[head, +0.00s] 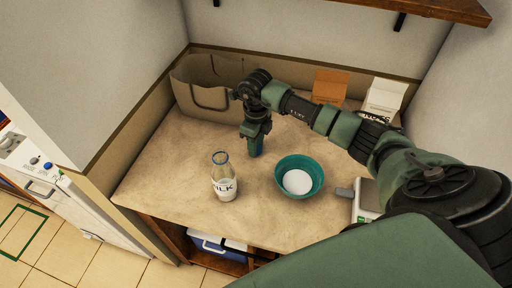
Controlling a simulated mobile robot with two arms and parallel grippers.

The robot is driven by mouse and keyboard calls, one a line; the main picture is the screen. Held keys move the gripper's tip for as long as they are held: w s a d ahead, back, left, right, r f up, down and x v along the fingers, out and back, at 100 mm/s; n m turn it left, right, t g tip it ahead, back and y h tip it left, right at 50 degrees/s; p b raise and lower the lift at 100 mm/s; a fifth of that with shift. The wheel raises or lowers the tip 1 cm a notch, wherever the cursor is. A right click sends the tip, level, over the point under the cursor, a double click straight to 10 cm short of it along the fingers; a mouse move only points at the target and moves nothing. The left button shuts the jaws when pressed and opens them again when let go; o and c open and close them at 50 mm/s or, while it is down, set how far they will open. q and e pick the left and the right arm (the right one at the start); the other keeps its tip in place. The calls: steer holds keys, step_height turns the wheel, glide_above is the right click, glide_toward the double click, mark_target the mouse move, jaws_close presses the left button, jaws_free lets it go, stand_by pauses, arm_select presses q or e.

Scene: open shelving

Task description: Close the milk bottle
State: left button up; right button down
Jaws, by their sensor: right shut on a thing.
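The milk bottle (224,182) stands upright on the beige counter, left of the teal bowl. It is clear with a dark "MILK" label, and its mouth looks uncovered with a bluish rim. My right gripper (255,153) points down above the counter, behind and to the right of the bottle, apart from it. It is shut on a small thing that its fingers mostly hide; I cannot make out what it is. No separate bottle cap can be made out on the counter. My left gripper is not in view.
The teal bowl (281,169) with white contents stands right of the bottle. A grey-brown bag (197,99) stands at the back left. An orange box (330,86) and a white box (385,97) stand behind my arm. A white-and-green item (367,199) lies at the right.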

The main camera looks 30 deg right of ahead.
steer(key=shift+r, duration=0.1)
steer(key=shift+w+r, duration=0.1)
steer(key=shift+r, duration=0.5)
step_height(320, 180, up, 19)
steer(key=b, duration=0.3)
steer(key=shift+f, duration=0.2)
